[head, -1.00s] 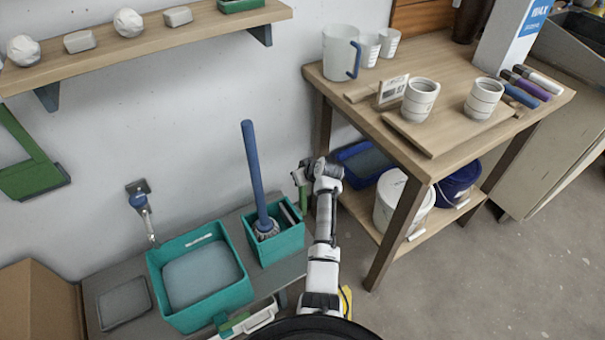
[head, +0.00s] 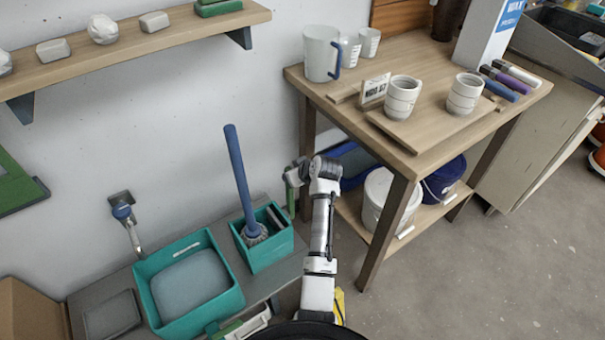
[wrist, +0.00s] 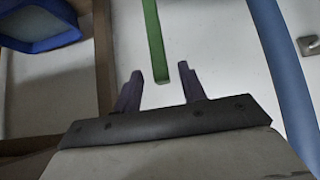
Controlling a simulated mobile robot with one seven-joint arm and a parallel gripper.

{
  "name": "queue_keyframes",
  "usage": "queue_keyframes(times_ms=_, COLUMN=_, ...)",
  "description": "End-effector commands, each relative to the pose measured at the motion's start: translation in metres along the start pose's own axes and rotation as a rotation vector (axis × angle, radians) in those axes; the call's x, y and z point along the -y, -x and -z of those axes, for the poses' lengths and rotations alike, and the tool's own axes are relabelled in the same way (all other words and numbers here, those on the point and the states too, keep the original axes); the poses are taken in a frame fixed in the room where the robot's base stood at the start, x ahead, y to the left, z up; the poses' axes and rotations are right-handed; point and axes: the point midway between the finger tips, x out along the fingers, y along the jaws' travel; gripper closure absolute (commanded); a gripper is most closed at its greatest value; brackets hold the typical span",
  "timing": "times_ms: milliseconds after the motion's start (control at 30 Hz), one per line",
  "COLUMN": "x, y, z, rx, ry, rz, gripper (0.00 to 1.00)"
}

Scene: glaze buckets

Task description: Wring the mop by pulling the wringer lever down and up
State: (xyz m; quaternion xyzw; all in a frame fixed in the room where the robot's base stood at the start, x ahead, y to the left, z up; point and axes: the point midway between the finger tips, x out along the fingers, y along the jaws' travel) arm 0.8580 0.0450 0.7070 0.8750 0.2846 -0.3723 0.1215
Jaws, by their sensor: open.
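The mop's blue handle (head: 238,170) leans up out of a teal wringer bucket (head: 266,257); its pale strands (head: 254,232) sit inside. A narrow green bar, seemingly the wringer lever (head: 291,202), stands upright at the bucket's right side. My gripper (head: 294,172) is by the top of this bar in the head view, its fingers hard to make out. In the wrist view my gripper (wrist: 160,71) is open and empty, with the green lever (wrist: 152,40) ending in line with the gap between its fingers. The blue handle (wrist: 284,70) runs down the right there.
A larger teal basin (head: 227,290) stands left of the mop bucket, below a wall tap (head: 123,212). A wooden table (head: 425,150) with cups stands to the right, a white bucket (head: 388,195) on its lower shelf. Open floor (head: 470,270) lies at right.

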Motion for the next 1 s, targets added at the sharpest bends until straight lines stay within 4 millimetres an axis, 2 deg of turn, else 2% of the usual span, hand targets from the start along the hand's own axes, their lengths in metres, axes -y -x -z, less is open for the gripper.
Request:
queue_keyframes(times_ms=200, x=-0.001, y=0.045, z=0.000, rx=-0.004, ry=0.000, rz=-0.004, gripper=0.59)
queue_keyframes(times_ms=400, x=0.000, y=0.067, z=0.001, rx=-0.003, ry=0.000, rz=-0.002, gripper=0.59)
queue_keyframes(times_ms=1000, x=0.000, y=0.072, z=0.002, rx=-0.004, ry=0.000, rz=-0.005, gripper=0.59)
